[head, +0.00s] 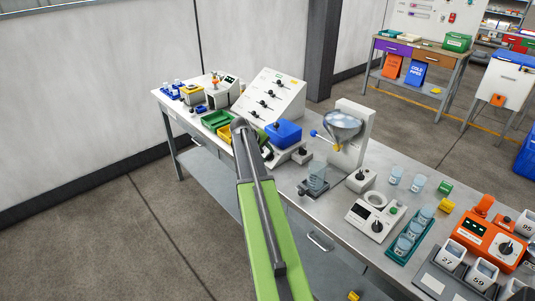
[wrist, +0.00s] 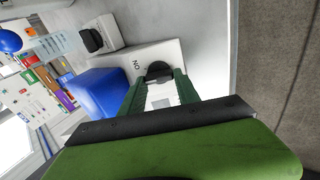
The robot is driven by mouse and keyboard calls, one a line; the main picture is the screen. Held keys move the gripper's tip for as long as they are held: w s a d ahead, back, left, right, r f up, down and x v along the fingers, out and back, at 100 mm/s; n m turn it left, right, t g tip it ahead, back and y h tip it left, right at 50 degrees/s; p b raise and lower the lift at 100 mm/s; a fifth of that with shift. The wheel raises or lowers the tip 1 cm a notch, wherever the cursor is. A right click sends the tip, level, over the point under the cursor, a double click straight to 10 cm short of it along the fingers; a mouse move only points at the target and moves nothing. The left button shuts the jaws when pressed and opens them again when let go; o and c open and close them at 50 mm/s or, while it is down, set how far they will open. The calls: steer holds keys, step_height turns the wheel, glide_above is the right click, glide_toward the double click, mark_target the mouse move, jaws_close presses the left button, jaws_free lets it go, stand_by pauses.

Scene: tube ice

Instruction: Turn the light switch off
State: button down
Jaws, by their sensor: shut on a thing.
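In the wrist view a black knob (wrist: 158,70) sits on a white box (wrist: 165,50) with the letters ON printed beside the knob. My gripper (wrist: 159,80) has its two green fingers on either side of this knob and is shut on it. The knob's angle is hard to read because the fingers cover part of it. In the head view my gripper (head: 266,146) is low over the white box (head: 284,155) on the bench, and my arm hides much of it.
A blue block (head: 284,133) stands right beside my gripper, also large in the wrist view (wrist: 97,98). A second white box with a black knob (head: 302,153) is to the right. A panel of levers (head: 272,95) stands behind. A metal funnel (head: 343,124) is further right.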

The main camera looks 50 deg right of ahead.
steer(key=n, duration=0.6)
steer(key=shift+n, duration=0.4)
stand_by(0.3)
steer(key=c, duration=0.9)
jaws_free()
steer(key=shift+a, duration=0.1)
steer(key=p+v, duration=1.4)
steer(key=v, duration=0.3)
steer(key=shift+r+p, duration=0.35)
steer(key=shift+p, duration=0.05)
